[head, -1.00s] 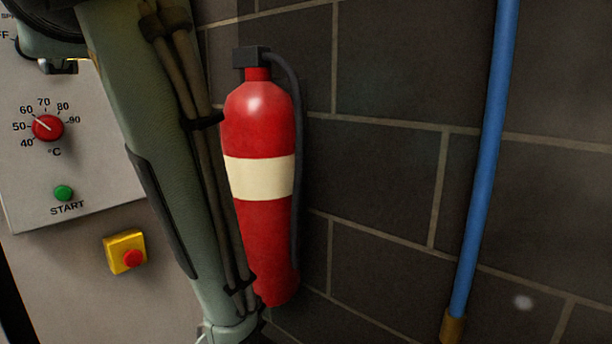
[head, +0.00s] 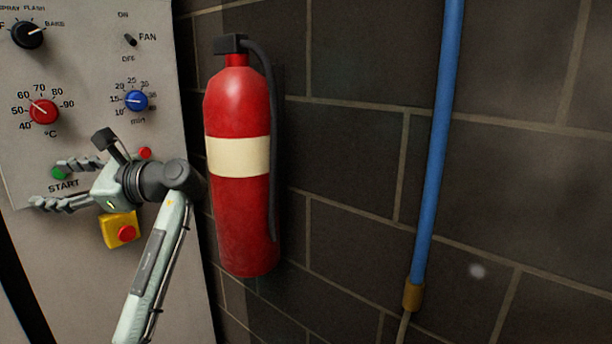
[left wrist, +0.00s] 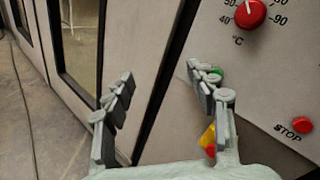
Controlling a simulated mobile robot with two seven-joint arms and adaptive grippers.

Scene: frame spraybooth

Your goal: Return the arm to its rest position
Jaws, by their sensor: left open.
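My left gripper (head: 58,184) is open and empty in front of the control panel in the head view, its fingers pointing left. One finger overlaps the area of the green START button (head: 59,173); I cannot tell whether it touches. My left arm comes up from the bottom of the head view to the gripper. In the left wrist view the two fingers of the left gripper (left wrist: 160,95) stand apart with nothing between them. The green button (left wrist: 216,74) shows partly behind the right finger there. My right gripper is not in view.
The panel (head: 90,275) carries a red temperature knob (head: 43,111), a blue timer knob (head: 136,101), a black knob (head: 27,34), a fan switch (head: 130,40) and a yellow box with a red button (head: 125,233). A fire extinguisher (head: 240,105) and blue hose (head: 437,140) are right.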

